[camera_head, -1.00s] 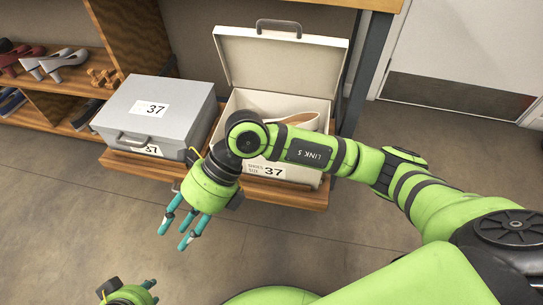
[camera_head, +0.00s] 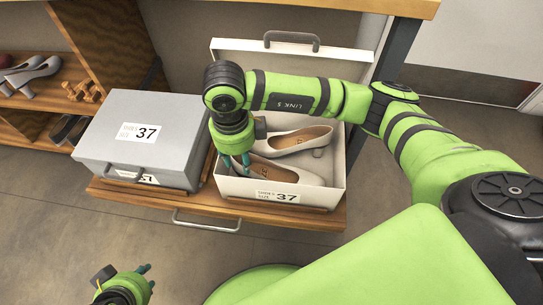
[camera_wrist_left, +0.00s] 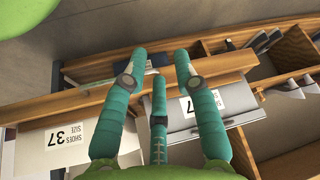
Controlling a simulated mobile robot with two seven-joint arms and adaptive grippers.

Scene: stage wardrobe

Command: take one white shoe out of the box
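The open white box (camera_head: 335,190) with a size 37 label sits on a wooden pull-out shelf. Two white shoes lie in it: one at the back (camera_head: 298,141) and one nearer the front (camera_head: 290,174). My right gripper (camera_head: 236,164) points down at the box's left side, fingers apart, by the left end of the front shoe. I cannot tell whether they touch it. The arm hides part of the box and lid. My left gripper (camera_head: 145,278) is low at the left, away from the box. Its fingers are spread and empty in the left wrist view (camera_wrist_left: 160,75).
A closed grey box (camera_head: 105,155), also labelled 37, stands just left of the white box on the wooden shelf (camera_head: 185,205). A metal handle (camera_head: 205,222) sticks out in front. Other shoes (camera_head: 30,75) stand on a rack at left. The floor in front is clear.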

